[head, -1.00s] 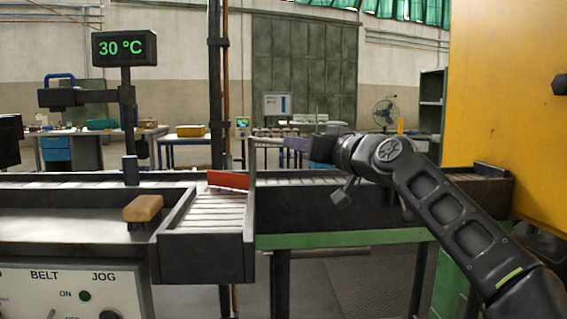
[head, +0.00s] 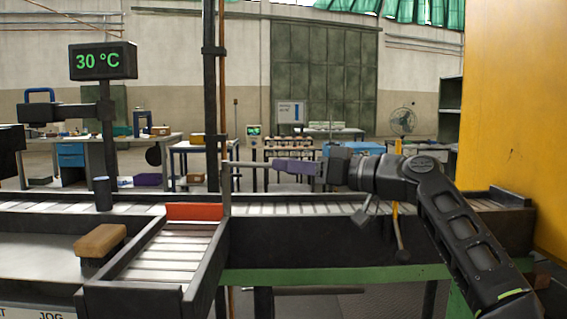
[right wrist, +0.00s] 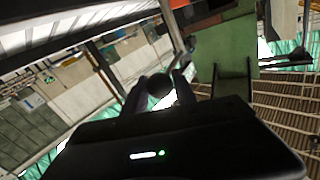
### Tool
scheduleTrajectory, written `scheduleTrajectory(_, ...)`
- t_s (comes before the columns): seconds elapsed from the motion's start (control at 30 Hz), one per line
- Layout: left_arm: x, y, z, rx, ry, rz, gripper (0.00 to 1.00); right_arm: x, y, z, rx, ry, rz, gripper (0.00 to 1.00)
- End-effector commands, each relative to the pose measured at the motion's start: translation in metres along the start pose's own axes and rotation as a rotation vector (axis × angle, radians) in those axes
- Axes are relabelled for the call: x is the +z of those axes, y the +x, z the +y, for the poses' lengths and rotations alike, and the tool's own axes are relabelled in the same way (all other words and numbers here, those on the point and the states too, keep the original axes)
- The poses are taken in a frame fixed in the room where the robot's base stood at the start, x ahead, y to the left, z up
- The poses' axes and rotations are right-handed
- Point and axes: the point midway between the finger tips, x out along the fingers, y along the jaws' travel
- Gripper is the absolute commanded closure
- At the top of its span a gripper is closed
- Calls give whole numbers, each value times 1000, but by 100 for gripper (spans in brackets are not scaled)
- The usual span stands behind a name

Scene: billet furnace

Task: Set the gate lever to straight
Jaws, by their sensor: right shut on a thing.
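The red gate plate (head: 195,212) lies across the upper end of the short roller chute, about in line with the near edge of the long conveyor. A thin upright post (head: 226,170) stands at its right end. The grey gate lever (head: 250,164) reaches right from the post's top, about level. My right gripper (head: 297,167), with purple fingers, is shut on the lever's outer end. The fingers hide that end in the head view. In the right wrist view a dark round knob (right wrist: 160,86) sits between the fingertips. My left gripper is not in view.
The long roller conveyor (head: 290,209) runs behind the short chute (head: 165,256). A tan block (head: 100,240) lies at the left. A display (head: 103,61) reads 30 °C. A dark vertical pole (head: 210,110) stands behind the gate. A yellow housing (head: 515,130) closes off the right.

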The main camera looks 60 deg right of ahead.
Motion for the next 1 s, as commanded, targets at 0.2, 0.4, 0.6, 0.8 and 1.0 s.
scheduleTrajectory(0.2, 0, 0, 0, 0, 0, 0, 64, -4, -1, 3, 13, -1, 10, 100)
scheduleTrajectory(0.4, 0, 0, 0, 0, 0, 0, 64, -3, 0, 2, 9, -1, 7, 51)
scheduleTrajectory(0.6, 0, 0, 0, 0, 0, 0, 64, -2, 0, 1, 6, 0, 5, 47)
scheduleTrajectory(0.8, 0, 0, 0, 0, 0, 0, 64, -2, -4, 1, 5, 0, 5, 47)
scheduleTrajectory(1.0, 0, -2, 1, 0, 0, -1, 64, -3, -28, 1, 6, 1, 7, 47)
